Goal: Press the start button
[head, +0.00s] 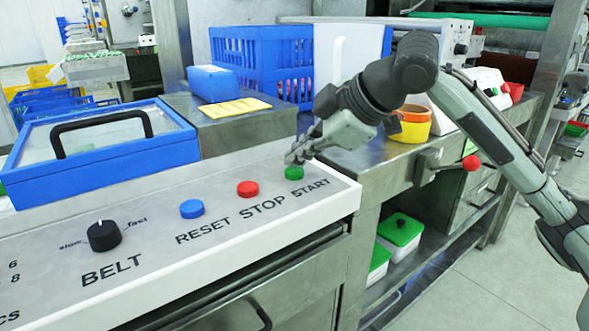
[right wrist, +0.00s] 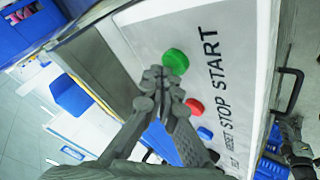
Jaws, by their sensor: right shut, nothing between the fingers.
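The green START button (head: 294,172) sits at the right end of the sloped white control panel (head: 150,190), beside its START label. My right gripper (head: 297,156) is shut and empty, its fingertips just above and partly in front of the button. In the right wrist view the closed fingertips (right wrist: 158,76) are next to the green button (right wrist: 176,61); I cannot tell whether they touch it. A dark jointed part at the lower right edge of that view looks like my left gripper (right wrist: 298,150); its fingers are unclear.
The red STOP button (head: 248,188), blue RESET button (head: 191,208) and black BELT knob (head: 103,235) line the panel to the left. A blue lidded box (head: 110,160) stands behind the panel. A red ball-ended lever (head: 471,162) and orange-yellow tub (head: 410,123) are to the right.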

